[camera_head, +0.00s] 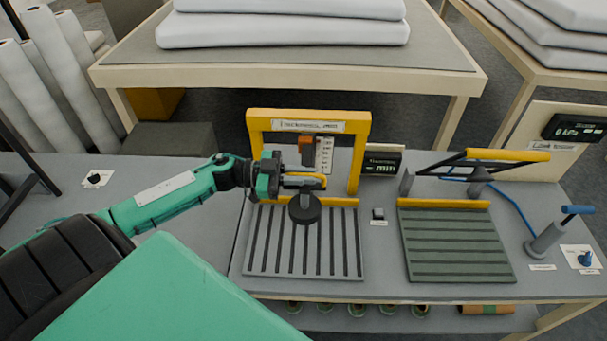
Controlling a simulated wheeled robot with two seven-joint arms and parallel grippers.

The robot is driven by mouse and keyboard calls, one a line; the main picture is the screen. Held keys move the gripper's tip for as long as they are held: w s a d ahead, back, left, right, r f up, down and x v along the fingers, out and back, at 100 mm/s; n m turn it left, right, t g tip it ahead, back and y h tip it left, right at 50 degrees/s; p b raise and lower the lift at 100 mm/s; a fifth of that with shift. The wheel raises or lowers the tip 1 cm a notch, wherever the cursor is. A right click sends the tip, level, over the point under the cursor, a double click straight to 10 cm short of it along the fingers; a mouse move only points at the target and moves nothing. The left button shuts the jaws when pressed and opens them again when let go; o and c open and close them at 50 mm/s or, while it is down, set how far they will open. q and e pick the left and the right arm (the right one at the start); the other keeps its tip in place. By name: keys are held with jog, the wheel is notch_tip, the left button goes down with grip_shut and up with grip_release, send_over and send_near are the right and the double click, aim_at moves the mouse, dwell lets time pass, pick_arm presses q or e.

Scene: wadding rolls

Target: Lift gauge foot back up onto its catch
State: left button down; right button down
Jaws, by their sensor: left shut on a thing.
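The gauge foot (305,210) is a dark round disc hanging low inside the yellow gauge frame (354,160), just over the slatted grey plate (262,262). A yellow handle (312,180) sits above the disc. My left gripper (284,181) reaches in from the left and is shut on the handle; its fingers hide part of it. An orange block (306,145), probably the catch, sits higher up beside a white scale (324,155), clear above the handle. My right gripper is out of view.
A small display (382,163) stands right of the frame. Farther right are a second slatted plate (455,245), a yellow-handled lever (508,155) and a blue-handled pump (546,238). White wadding (285,30) lies on the table behind. The bench left of the frame is mostly clear.

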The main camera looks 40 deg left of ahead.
pick_arm(q)
jog(key=shift+w+r, duration=0.1)
jog(key=shift+r, duration=0.25)
jog(key=c, duration=1.6)
grip_release()
jog(key=shift+o, duration=0.6)
jog(key=shift+f, duration=0.1)
jog(key=shift+s+a+f+b, duration=0.2)
jog(key=shift+s+a+b, duration=0.15)
jog(key=shift+a, duration=0.15)
jog(key=b+v, duration=0.3)
jog(key=v, duration=0.9)
jog(key=shift+s+a+r+b, duration=0.15)
jog(key=shift+s+a+b, duration=0.15)
